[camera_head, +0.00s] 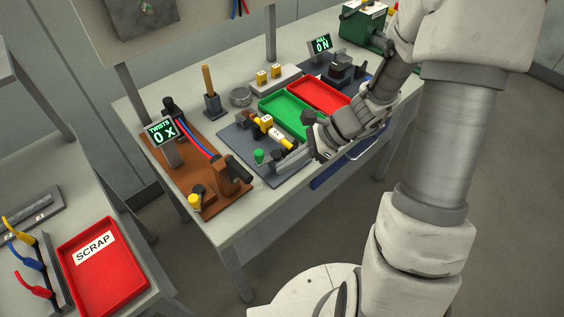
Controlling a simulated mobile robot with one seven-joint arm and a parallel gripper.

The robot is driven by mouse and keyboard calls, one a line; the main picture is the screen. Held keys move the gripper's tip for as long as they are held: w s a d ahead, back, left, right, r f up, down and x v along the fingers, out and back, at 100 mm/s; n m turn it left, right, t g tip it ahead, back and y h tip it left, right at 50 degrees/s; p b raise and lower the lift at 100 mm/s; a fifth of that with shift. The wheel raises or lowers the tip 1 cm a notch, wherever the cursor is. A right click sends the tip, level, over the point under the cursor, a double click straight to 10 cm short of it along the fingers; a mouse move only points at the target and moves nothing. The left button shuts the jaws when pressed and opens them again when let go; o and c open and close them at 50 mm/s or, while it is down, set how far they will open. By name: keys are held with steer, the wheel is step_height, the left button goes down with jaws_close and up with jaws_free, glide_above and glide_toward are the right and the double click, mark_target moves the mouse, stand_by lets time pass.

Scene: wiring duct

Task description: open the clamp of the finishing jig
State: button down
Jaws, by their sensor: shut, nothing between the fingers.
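The finishing jig, as far as I can tell, is the dark grey plate (235,137) in the middle of the bench. It carries a yellow-and-white piece (268,128) lying along it and a green knob (258,155) near its front left. A light grey bar (291,162) lies low at its front right; I cannot tell whether this is the clamp's lever. My gripper (319,150) is at the plate's right front side, close to the bar, shut and empty. Whether it touches anything cannot be told. The gripper and wrist hide part of that side.
A brown twisting board (207,205) with a display reading 0 X stands left. Green (288,122) and red (318,95) trays lie behind the jig. A pull tester display (320,44) stands at the back. A red scrap tray (100,268) is on the left table.

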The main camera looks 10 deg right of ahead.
steer(key=s+d+r+p, duration=0.1)
steer(key=s+d+r, duration=0.3)
steer(key=r, duration=0.3)
steer(key=shift+s+d, duration=0.4)
steer(key=shift+d, duration=0.25)
steer(key=s+r+n+t+h, duration=0.2)
steer(key=s+r+n+h, duration=0.2)
steer(key=r+n, duration=0.3)
steer(key=s+r+n+t+h, duration=0.2)
steer(key=s+r+n+h, duration=0.2)
steer(key=r+n, duration=0.4)
steer(key=n+h, duration=0.1)
steer(key=n, duration=0.3)
steer(key=shift+s+a+r+t, duration=0.15)
steer(key=shift+a+r+t, duration=0.15)
steer(key=shift+a, duration=0.1)
